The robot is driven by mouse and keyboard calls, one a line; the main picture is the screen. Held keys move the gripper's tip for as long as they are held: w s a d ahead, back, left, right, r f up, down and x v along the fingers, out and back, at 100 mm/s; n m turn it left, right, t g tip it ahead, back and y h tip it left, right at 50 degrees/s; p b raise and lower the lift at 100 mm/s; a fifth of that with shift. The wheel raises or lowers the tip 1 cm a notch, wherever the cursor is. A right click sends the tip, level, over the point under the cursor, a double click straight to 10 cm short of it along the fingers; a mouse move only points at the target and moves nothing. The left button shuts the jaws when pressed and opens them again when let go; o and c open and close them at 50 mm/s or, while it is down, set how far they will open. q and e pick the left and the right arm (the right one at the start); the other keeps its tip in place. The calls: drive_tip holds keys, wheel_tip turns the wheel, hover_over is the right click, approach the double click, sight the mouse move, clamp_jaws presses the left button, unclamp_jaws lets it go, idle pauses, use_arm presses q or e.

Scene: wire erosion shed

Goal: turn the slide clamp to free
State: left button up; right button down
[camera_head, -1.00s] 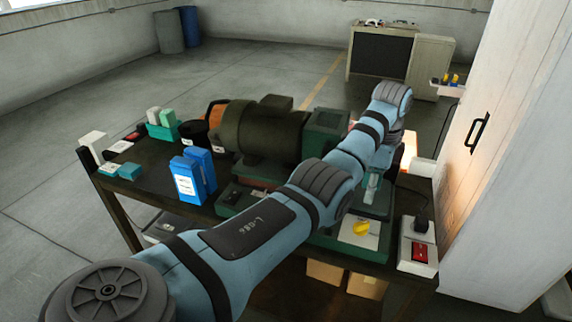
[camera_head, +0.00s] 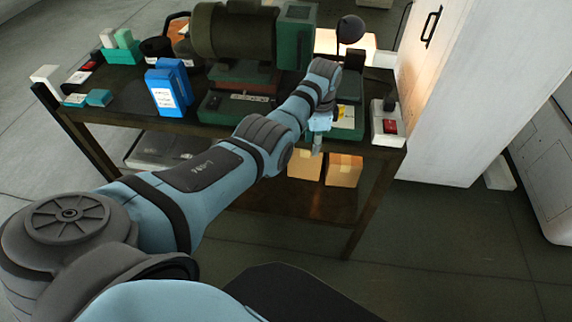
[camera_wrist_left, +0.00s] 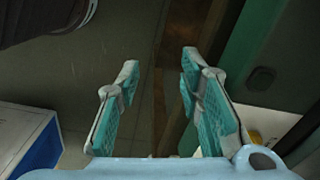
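The green machine (camera_head: 235,32) stands on the dark bench. At the right of its base is a white plate (camera_head: 347,122) with a small yellow part (camera_head: 340,112), partly hidden by my left arm. I cannot tell for sure which part is the slide clamp, or how it is turned. My left gripper (camera_head: 317,146) points down at the bench's front edge, just in front of the base and left of the plate. In the left wrist view its two teal-padded fingers (camera_wrist_left: 160,62) are apart with nothing between them. A yellow spot (camera_wrist_left: 254,135) shows beyond the right finger. My right gripper is not in view.
Blue boxes (camera_head: 167,88) stand on the bench left of the arm. A switch box with a red switch (camera_head: 389,126) is at the right end. A dark round-headed lamp (camera_head: 350,30) rises behind. Cartons (camera_head: 343,170) sit on the lower shelf.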

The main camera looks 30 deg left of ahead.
use_arm(q)
drive_tip(key=s+f+n, duration=0.1)
drive_tip(key=s+f, duration=0.2)
drive_tip(key=f, duration=0.4)
drive_tip(key=s+f+n+b, duration=0.1)
drive_tip(key=s+f, duration=0.2)
drive_tip(key=f, duration=0.4)
drive_tip(key=s+a+f+n, duration=0.1)
drive_tip(key=s+f, duration=0.3)
drive_tip(key=f, duration=0.3)
drive_tip(key=shift+f, duration=0.1)
